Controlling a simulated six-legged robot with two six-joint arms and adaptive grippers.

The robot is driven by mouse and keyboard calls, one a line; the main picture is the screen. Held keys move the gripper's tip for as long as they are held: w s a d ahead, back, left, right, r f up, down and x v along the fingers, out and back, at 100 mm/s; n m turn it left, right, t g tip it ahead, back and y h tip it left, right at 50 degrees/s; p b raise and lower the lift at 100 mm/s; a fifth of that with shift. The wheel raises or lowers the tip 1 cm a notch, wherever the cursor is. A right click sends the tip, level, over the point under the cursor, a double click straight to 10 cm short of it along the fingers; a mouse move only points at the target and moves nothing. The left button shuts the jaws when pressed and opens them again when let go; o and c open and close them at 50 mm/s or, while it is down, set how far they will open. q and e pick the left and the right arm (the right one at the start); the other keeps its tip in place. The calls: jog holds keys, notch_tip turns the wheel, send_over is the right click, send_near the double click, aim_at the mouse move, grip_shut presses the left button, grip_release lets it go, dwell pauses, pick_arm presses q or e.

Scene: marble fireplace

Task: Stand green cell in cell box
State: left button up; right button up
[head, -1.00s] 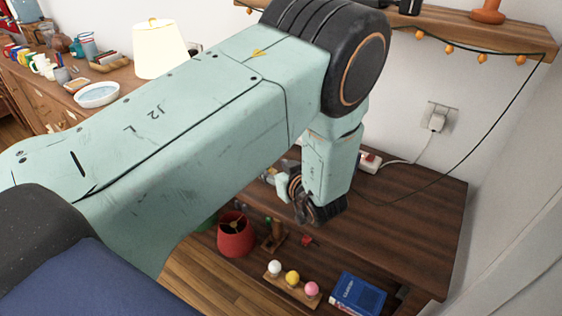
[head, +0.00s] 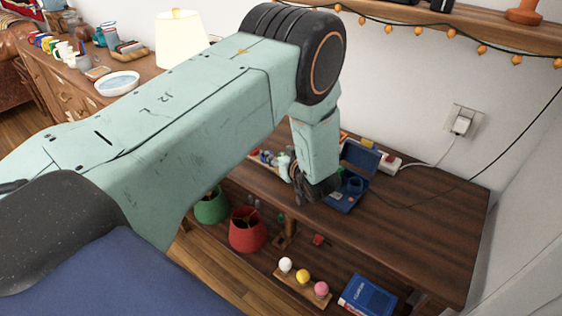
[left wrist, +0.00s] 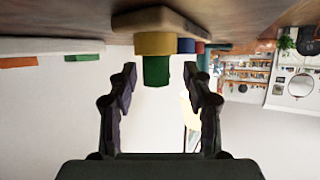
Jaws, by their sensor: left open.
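My left gripper (left wrist: 160,90) is open in the left wrist view, its dark fingers on either side of a green cylinder, probably the green cell (left wrist: 156,71). The green piece sticks out of a yellow ring-like piece (left wrist: 154,43) on a pale base; this view looks upside down. No contact with the fingers shows. In the head view the left gripper (head: 316,190) is low over the dark wooden table, its fingers hard to make out. An open blue box (head: 345,196), perhaps the cell box, stands just right of it. My right gripper is not in view.
A white power strip (head: 389,162) lies behind the blue box. Small coloured items (head: 267,158) stand left of the gripper, partly hidden by my arm.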

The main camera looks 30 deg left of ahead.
pick_arm(q)
jog(key=shift+d+r, duration=0.1)
jog(key=shift+d, duration=0.2)
jog(key=shift+c, duration=1.1)
jog(key=shift+a, duration=0.2)
jog(key=c, duration=0.6)
jog(key=shift+d, duration=0.2)
grip_shut()
jog(key=shift+w, duration=0.1)
jog(key=shift+a, duration=0.15)
